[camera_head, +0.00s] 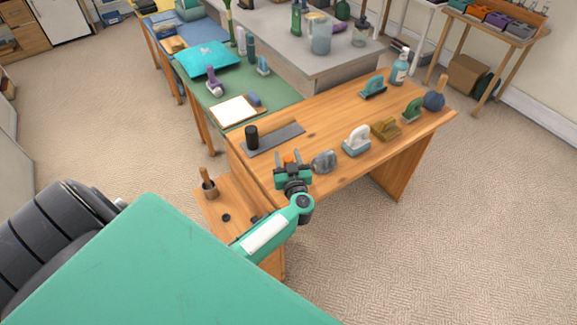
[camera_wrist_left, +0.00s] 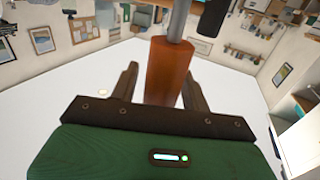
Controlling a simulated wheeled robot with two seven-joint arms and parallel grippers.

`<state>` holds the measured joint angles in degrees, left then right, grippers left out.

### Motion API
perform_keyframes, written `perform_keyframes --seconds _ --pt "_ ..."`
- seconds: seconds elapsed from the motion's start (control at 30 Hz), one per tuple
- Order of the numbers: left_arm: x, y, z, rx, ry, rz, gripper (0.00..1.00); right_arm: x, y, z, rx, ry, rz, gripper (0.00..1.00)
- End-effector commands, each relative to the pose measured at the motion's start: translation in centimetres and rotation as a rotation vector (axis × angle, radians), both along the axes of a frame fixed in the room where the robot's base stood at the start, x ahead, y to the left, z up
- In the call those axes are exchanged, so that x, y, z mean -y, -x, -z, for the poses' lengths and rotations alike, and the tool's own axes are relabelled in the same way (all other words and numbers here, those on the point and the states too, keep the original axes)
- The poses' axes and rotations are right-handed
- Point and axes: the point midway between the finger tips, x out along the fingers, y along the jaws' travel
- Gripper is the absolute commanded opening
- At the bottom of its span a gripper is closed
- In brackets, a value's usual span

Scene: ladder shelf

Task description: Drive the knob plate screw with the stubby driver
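The knob plate (camera_head: 282,137) is a flat grey strip on the near left of the wooden table, with a black cylindrical knob (camera_head: 251,138) standing at its left end. I cannot make out its screw. My left gripper (camera_head: 291,157) is at the table's near edge, just in front of the plate, its fingers pointing away from me. It is shut on an orange handle with a metal shaft, apparently the stubby driver (camera_wrist_left: 170,72); the shaft leaves the top of the left wrist view. My right gripper is not in view.
A grey object (camera_head: 324,161) stands close to the right of my left gripper. A white-and-teal iron-shaped object (camera_head: 357,141) and several brushes are farther right.

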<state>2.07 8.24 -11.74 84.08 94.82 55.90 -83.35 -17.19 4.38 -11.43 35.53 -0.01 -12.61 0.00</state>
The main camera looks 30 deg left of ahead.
Motion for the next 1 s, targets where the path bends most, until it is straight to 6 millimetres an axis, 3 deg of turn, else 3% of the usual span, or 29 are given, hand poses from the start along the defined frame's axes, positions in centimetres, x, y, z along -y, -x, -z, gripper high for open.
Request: perform_keyframes --seconds 0.03,0.2,0.47,0.67,0.87,1.0 --pt "0.0 0.0 0.0 0.000 0.000 0.000 0.36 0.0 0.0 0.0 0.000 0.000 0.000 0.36" --pt "0.0 0.0 0.0 0.000 0.000 0.000 0.05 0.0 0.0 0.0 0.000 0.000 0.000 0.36" --pt "0.0 0.0 -0.1 0.000 0.000 0.000 0.05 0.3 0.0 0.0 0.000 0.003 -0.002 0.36" --pt "0.0 0.0 -1.2 0.002 0.001 -0.001 0.05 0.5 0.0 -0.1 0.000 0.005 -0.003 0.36" --pt "0.0 0.0 -4.5 0.004 0.003 -0.001 0.05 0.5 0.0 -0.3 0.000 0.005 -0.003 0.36" --pt "0.0 0.0 -8.3 0.007 0.004 -0.002 0.05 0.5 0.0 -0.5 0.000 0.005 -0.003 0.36"
